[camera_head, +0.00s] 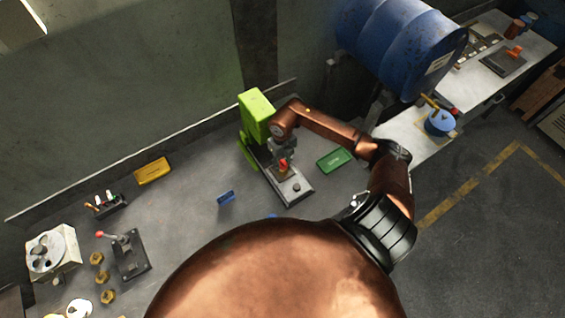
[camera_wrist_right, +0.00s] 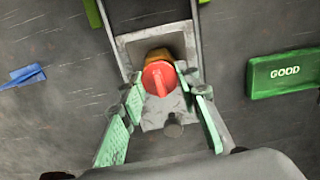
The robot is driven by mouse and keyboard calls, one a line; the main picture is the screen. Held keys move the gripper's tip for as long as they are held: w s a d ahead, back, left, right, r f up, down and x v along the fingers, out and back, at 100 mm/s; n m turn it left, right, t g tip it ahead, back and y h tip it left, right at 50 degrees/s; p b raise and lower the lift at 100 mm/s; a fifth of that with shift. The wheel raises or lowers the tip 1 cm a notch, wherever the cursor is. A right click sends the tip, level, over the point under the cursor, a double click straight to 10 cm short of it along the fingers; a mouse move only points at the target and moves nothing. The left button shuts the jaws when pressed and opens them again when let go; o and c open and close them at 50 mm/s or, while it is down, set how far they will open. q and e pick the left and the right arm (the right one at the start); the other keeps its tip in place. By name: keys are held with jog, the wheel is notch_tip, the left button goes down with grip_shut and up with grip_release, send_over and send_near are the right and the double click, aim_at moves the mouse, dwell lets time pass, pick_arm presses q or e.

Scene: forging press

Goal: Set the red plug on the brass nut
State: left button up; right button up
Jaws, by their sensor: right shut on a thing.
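The red plug (camera_wrist_right: 158,80) is between the fingertips of my right gripper (camera_wrist_right: 163,85), whose green-padded fingers are closed on it. The brass nut (camera_wrist_right: 157,54) shows partly behind the plug, on the light metal plate of the press (camera_wrist_right: 178,42). The plug covers much of the nut, and I cannot tell whether the two touch. In the head view the right gripper (camera_head: 284,158) reaches down at the green press (camera_head: 256,110), with the red plug (camera_head: 283,166) at its tips. My left gripper is out of view.
A green GOOD tray (camera_head: 334,160) lies right of the press, a yellow tray (camera_head: 152,171) and a small blue block (camera_head: 226,197) to its left. Several loose brass nuts (camera_head: 102,276) lie beside a lever tool (camera_head: 130,255) at the far left.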

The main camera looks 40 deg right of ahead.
jog(key=shift+f, duration=0.3)
jog(key=o, duration=0.8)
jog(key=shift+r, duration=0.15)
jog(key=shift+r+p, duration=1.85)
jog(key=shift+r, duration=1.4)
jog(key=shift+r+p, duration=0.7)
jog(key=shift+r, duration=0.95)
jog(key=shift+s, duration=0.1)
